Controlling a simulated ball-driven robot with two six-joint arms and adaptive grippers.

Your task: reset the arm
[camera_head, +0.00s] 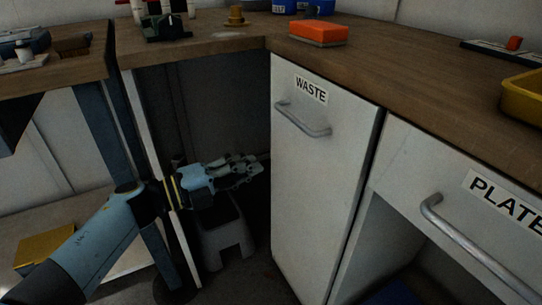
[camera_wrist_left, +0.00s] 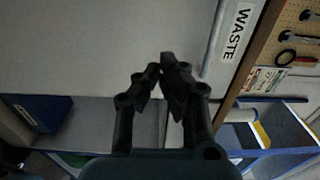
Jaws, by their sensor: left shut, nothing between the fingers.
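My left arm comes in from the left in the head view. Its gripper (camera_head: 250,167) is shut and empty, held low in front of the dark recess, just left of the white WASTE door (camera_head: 313,165). In the left wrist view the fingers of the left gripper (camera_wrist_left: 166,66) are together with nothing between them, and the pale door panel (camera_wrist_left: 110,45) fills much of the view beyond them. The WASTE door looks closed, and its handle (camera_head: 302,121) is apart from the gripper. My right gripper is not in view.
A grey stool (camera_head: 226,240) stands under the counter below the gripper. The wooden worktop (camera_head: 400,90) carries an orange sponge (camera_head: 318,32) and a yellow tray (camera_head: 524,97). A PLATE drawer (camera_head: 425,185) with a handle is at right. A blue-legged table stands at left.

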